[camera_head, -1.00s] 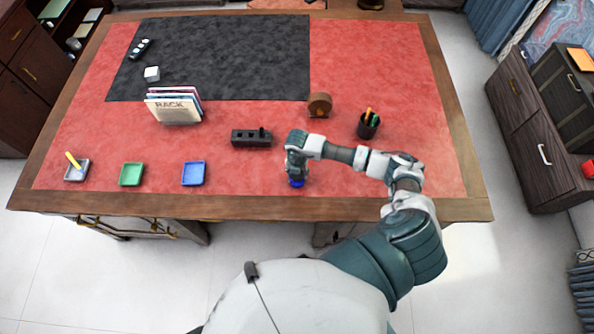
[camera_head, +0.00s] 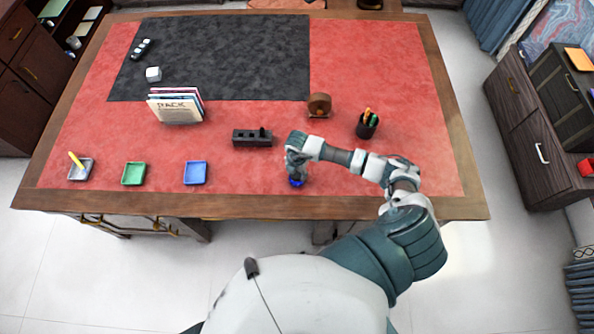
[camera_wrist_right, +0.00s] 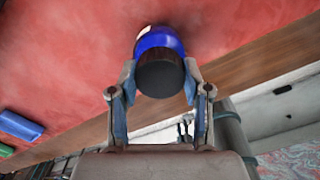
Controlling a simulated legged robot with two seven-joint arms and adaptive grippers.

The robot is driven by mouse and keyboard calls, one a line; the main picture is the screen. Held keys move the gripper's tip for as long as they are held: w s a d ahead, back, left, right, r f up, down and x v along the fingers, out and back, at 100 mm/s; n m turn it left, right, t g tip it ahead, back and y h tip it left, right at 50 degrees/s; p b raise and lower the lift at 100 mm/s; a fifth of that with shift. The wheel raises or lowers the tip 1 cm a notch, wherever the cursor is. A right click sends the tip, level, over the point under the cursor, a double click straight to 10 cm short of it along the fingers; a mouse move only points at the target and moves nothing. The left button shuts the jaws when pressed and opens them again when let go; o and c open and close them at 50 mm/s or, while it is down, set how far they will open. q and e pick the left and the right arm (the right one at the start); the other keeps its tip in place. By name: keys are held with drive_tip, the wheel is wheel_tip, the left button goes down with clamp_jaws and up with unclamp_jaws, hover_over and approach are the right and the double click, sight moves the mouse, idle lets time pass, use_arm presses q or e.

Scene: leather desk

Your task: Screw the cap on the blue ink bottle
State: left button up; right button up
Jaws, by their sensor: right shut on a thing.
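The blue ink bottle (camera_head: 297,184) stands on the red leather near the desk's front edge, mostly hidden under my right gripper (camera_head: 296,175) in the head view. In the right wrist view the blue bottle (camera_wrist_right: 160,39) shows with the black cap (camera_wrist_right: 159,77) at its top, nearer the camera. The fingers of my right gripper (camera_wrist_right: 159,72) are shut on the cap from both sides. The cap sits on or right over the bottle's mouth; its thread is hidden. My left gripper is out of view.
A black block with holes (camera_head: 252,138) stands left of my right gripper. Blue (camera_head: 195,173), green (camera_head: 134,174) and grey (camera_head: 80,170) trays lie to the left. A pen cup (camera_head: 367,126) and a brown round object (camera_head: 319,104) stand behind my arm.

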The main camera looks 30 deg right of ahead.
drive_tip(key=shift+r+m+p, duration=0.1)
drive_tip(key=shift+m+p, duration=0.55)
drive_tip(key=shift+m, duration=0.25)
drive_tip(key=shift+d+m+p, duration=0.1)
drive_tip(key=shift+m+p, duration=0.35)
drive_tip(key=shift+m, duration=0.65)
drive_tip(key=m+p, duration=0.1)
drive_tip(key=m, duration=0.1)
drive_tip(key=shift+m+p, duration=0.3)
drive_tip(key=shift+p, duration=0.1)
drive_tip(key=shift+f+m, duration=0.2)
drive_tip(key=shift+m, duration=0.5)
